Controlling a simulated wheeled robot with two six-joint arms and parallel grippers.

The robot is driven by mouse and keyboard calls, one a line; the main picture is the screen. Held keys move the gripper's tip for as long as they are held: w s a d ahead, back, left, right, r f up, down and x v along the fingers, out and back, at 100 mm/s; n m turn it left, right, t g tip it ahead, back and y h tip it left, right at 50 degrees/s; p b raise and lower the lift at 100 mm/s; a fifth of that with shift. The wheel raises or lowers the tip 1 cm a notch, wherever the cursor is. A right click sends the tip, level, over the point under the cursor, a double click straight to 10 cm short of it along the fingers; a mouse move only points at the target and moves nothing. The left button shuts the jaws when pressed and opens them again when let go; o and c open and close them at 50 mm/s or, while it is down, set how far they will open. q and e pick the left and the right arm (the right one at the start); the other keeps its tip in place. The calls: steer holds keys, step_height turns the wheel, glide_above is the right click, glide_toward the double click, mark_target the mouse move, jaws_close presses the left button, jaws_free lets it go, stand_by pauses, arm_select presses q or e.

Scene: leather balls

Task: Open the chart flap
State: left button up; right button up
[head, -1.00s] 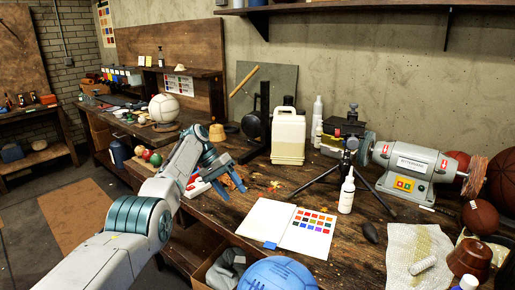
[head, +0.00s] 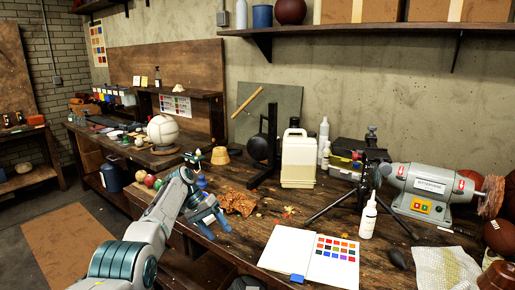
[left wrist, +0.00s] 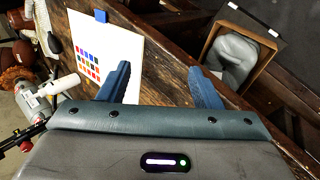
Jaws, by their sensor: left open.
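The colour chart (head: 338,252) lies on the workbench in the lower right of the head view, with rows of coloured swatches. A blank white panel (head: 286,246) lies beside the swatches, with a blue tab (head: 297,279) at its near edge. In the left wrist view the swatches (left wrist: 87,62) and the blue tab (left wrist: 101,16) show beyond the fingers. My left gripper (head: 214,229) is open and empty, to the left of the chart and apart from it. Its two blue fingers (left wrist: 159,70) show in the left wrist view. My right gripper is not in view.
A crumpled brown piece (head: 237,202) lies just beyond my left gripper. A white bottle (head: 368,218) and a black tripod (head: 373,170) stand behind the chart. A dark box with grey contents (left wrist: 238,55) sits below the bench edge. A grey grinder (head: 430,190) stands at right.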

arm_select(q)
steer(key=s+a+f+n+t+y, duration=0.15)
steer(key=s+f, duration=0.35)
steer(key=f, duration=0.8)
steer(key=s+a+f+n+y, duration=0.1)
steer(key=s+a+f, duration=0.3)
steer(key=f, duration=1)
steer(key=s+a+f+n+y, duration=0.15)
steer(key=s+f, duration=0.45)
steer(key=f, duration=0.7)
steer(key=s+a+f+y, duration=0.1)
steer(key=s+a+f, duration=0.2)
steer(key=s+f, duration=0.6)
steer(key=s+a+f, duration=0.2)
steer(key=s+f, duration=0.6)
steer(key=s, duration=0.2)
steer(key=s+a+f+y, duration=0.1)
steer(key=s+a+f, duration=0.1)
steer(key=s, duration=1)
steer(key=s+a+f+t, duration=0.1)
steer(key=s+f, duration=0.3)
steer(key=s, duration=0.8)
steer(key=s+a+f+m+t+y, duration=0.1)
steer(key=s+a+f, duration=0.2)
steer(key=s, duration=1)
steer(key=shift+f+y, duration=0.25)
steer(key=shift+y, duration=0.05)
